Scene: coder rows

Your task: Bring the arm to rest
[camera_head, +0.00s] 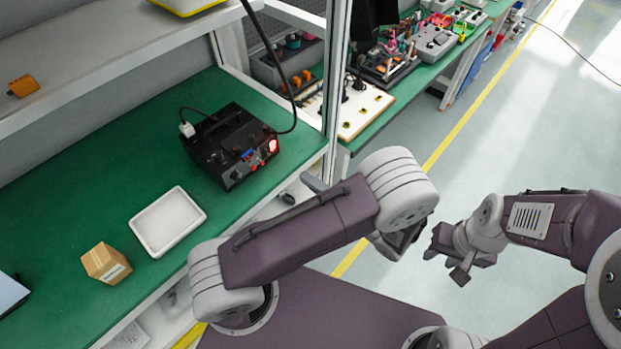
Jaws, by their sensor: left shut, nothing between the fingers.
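My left arm reaches in over the bench's front edge and folds across the middle of the view. My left gripper (402,240) is partly hidden below its light grey wrist. It is shut with nothing in it, in front of my body and clear of the bench. My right gripper (446,265) is a short way to its right, pointing left. Its two small fingers look apart, with nothing between them. Neither gripper touches any object.
On the green bench (62,205) stand a black power device (225,150), a white tray (168,221) and a small cardboard box (106,263). A metal post (338,75) rises at the bench corner. Another bench with tools stands behind. The floor at right is open.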

